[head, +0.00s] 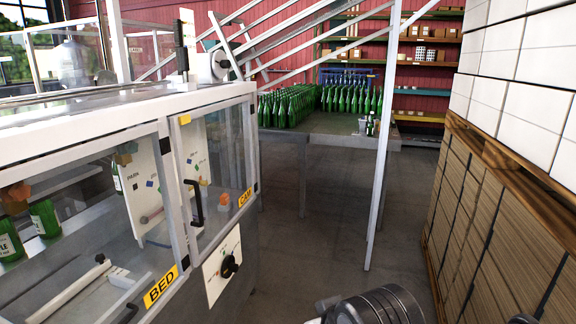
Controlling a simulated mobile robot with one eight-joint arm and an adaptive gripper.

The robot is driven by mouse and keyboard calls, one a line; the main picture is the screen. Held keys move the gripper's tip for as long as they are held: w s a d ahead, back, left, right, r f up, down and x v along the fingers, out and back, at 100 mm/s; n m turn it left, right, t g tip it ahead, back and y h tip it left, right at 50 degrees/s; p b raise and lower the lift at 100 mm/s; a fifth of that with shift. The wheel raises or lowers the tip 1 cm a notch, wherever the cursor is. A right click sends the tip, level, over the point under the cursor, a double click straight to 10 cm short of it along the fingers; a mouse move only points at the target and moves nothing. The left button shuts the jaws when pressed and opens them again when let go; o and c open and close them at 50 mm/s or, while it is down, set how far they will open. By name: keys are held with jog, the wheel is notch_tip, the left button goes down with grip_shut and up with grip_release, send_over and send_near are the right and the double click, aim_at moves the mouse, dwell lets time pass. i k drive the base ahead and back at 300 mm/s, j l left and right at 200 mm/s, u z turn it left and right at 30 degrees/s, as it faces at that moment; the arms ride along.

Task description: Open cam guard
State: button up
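The cam guard (221,170) is a clear panel in a pale frame on the front of the white machine at left, with a yellow CAM label (245,197) at its lower right. Its black upright handle (195,203) is at the left side of the panel. The guard looks shut against the machine. Behind the clear panel are a white plate with coloured marks and an orange part (223,200). A dark, rounded part of my arm shows at the bottom edge, right of the machine and apart from the guard. My gripper's fingertips are not visible.
A clear guard labelled BED (161,286) adjoins at left, with green bottles (44,218) behind it. A dial plate (222,265) sits below the cam guard. A pale post (383,140) and stacked cartons (500,215) stand right. Floor (310,240) between is clear; a bottle table (335,124) is behind.

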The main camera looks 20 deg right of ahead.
aim_at(185, 118)
jog(key=i+l, duration=0.1)
jog(key=i, duration=0.45)
jog(key=i+l, duration=0.1)
jog(key=i, duration=0.45)
